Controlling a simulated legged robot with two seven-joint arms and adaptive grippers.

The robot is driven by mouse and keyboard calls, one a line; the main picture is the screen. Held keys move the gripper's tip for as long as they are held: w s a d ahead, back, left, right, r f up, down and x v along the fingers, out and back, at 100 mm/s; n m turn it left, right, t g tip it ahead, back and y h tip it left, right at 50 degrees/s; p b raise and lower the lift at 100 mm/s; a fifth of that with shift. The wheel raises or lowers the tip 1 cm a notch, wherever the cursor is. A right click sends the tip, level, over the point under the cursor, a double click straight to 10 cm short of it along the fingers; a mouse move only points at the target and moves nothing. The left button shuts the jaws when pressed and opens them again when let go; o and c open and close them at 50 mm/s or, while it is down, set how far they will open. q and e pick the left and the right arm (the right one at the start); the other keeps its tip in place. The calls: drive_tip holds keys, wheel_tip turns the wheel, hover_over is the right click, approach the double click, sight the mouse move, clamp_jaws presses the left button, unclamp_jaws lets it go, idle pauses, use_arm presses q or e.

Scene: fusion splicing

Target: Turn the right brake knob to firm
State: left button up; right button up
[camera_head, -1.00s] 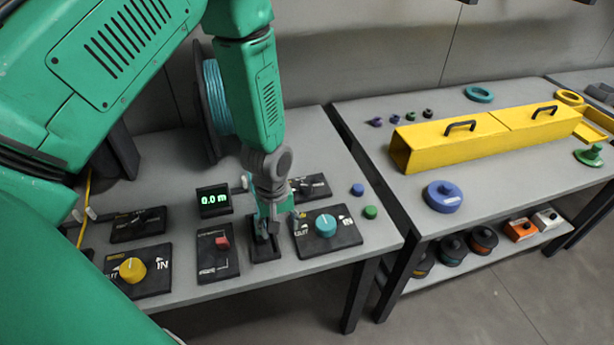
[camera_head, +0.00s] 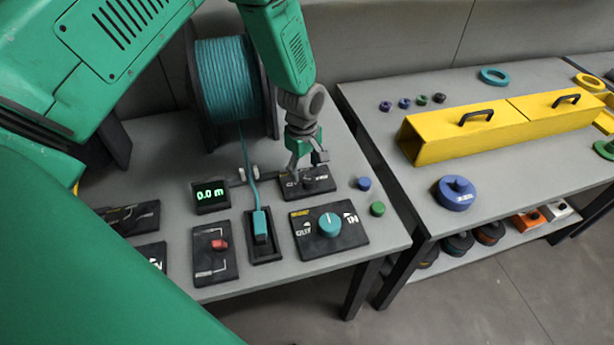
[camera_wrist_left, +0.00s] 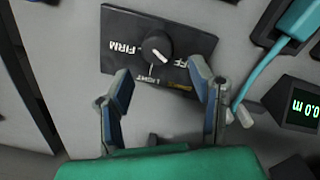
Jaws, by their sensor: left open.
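The right brake knob (camera_head: 308,180) is a dark round knob on a black panel (camera_head: 292,191) at the back right of the left table. In the left wrist view the knob (camera_wrist_left: 156,46) has a white pointer mark, and the panel (camera_wrist_left: 188,38) reads FIRM, LIGHT and OFF. The pointer seems not to face FIRM; its exact setting is hard to tell. My left gripper (camera_head: 306,160) is just above this panel, and part of it hides the panel in the head view. In the left wrist view its open fingers (camera_wrist_left: 160,85) are empty, with the knob ahead between them.
A teal knob panel (camera_head: 303,241) stands in front, and a teal cable end (camera_head: 261,226) sits in a slot at left, its cable running to the reel (camera_head: 231,80). A display (camera_head: 211,195) reads 0.0 m.

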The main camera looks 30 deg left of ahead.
sight(309, 179)
use_arm(q)
drive_tip(key=f, duration=0.3)
drive_tip(key=shift+d+f, duration=0.15)
drive_tip(key=shift+d, duration=0.15)
drive_tip(key=shift+d+f, duration=0.15)
drive_tip(key=shift+d, duration=0.6)
drive_tip(key=shift+a+f, duration=0.1)
drive_tip(key=shift+a, duration=0.35)
drive_tip(key=c, duration=0.9)
drive_tip(key=shift+a, duration=0.35)
clamp_jaws()
drive_tip(key=shift+d, duration=0.35)
use_arm(e)
drive_tip(key=shift+d, duration=0.5)
